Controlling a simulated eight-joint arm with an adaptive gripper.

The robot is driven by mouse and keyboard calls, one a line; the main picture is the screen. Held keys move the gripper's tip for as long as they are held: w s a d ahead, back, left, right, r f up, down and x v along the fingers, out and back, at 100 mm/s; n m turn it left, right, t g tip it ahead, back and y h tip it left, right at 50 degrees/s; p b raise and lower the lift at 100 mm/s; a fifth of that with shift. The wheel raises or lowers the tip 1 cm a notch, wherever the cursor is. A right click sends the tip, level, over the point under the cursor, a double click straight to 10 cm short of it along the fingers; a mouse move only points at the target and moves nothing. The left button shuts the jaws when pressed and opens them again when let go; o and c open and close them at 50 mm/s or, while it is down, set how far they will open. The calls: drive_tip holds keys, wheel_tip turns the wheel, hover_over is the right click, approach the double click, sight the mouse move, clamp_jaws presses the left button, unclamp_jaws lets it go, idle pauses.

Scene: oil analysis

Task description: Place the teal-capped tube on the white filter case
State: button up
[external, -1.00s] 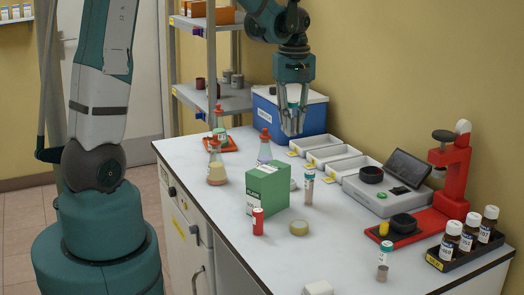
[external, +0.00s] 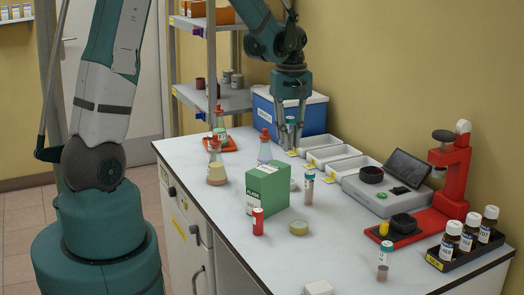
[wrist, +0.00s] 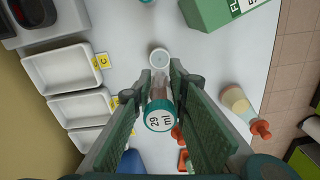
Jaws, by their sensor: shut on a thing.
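My gripper (wrist: 157,97) is shut on a teal-capped tube (wrist: 159,118), whose cap reads "29 ml" in the wrist view. In the external view my gripper (external: 289,145) points down above the back of the bench, in front of the blue box, with the teal cap (external: 290,121) between its fingers. A small round white case (wrist: 159,58) lies just ahead of the tube in the wrist view; it looks like the filter case. In the external view it is partly hidden behind the green carton (external: 293,185). The gap under the tube is not clear.
A green carton (external: 267,188), another teal-capped tube (external: 308,190) and flasks (external: 216,168) stand nearby. White trays (external: 335,153) lie at the wall side, and a blue box (external: 300,112) stands behind. Another tube (external: 383,262) stands near the front edge.

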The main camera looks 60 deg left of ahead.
sight(290, 150)
drive_tip(key=shift+f, duration=0.1)
drive_tip(key=shift+f, duration=2.8)
drive_tip(key=shift+f, duration=0.15)
drive_tip(key=shift+f, duration=1.95)
drive_tip(key=shift+f+b, duration=0.2)
drive_tip(key=shift+b, duration=0.2)
drive_tip(key=o, duration=0.9)
drive_tip(key=shift+r, duration=0.1)
drive_tip(key=shift+c, duration=0.2)
drive_tip(key=shift+r+p, duration=0.2)
drive_tip(key=shift+p, duration=0.1)
drive_tip(key=shift+r, duration=5.95)
